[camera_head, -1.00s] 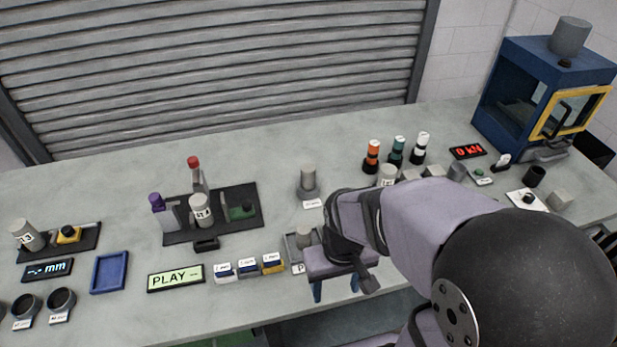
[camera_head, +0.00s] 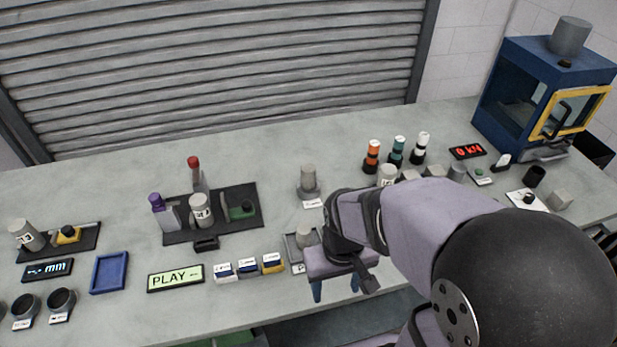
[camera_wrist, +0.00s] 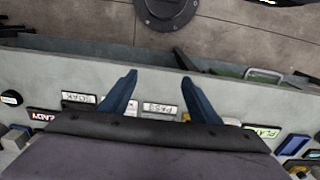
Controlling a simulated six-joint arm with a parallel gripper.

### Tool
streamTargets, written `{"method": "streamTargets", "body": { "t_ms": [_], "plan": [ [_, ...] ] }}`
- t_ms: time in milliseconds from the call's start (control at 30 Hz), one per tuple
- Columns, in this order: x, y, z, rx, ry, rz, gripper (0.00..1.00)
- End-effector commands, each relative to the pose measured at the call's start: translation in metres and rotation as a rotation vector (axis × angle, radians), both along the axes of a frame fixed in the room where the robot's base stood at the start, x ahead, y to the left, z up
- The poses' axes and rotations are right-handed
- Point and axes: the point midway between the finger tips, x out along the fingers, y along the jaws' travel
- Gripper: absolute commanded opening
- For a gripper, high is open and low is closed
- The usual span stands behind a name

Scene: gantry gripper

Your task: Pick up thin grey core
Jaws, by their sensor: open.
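Several grey cylinders stand on the table, and I cannot tell for certain which is the thin grey core. One grey cylinder (camera_head: 308,177) stands on a dark round base at mid-table. Pale labelled cylinders stand on the dark mat (camera_head: 201,209), at the far left (camera_head: 26,236) and behind my arm (camera_head: 387,175). My gripper (camera_head: 336,288) is open and empty near the table's front edge. Its two blue fingers are apart in the wrist view (camera_wrist: 156,79), with no core between them.
A black mat (camera_head: 230,225) carries bottles and a green item. Small labelled boxes (camera_head: 247,267), a PLAY display (camera_head: 175,278) and a blue tray (camera_head: 109,272) line the front. A blue cabinet (camera_head: 535,95) stands at right. Bare table lies behind the mat.

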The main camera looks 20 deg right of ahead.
Motion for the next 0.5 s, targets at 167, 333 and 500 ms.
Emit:
{"method": "streamTargets", "body": {
  "t_ms": [167,333,500],
  "plan": [
    [0.001,0.0,0.0,0.0,-0.001,0.0,0.56],
    [0.019,0.001,0.0,0.002,-0.045,0.004,0.56],
    [0.071,0.002,-0.001,0.005,-0.179,0.014,0.56]
  ]
}}
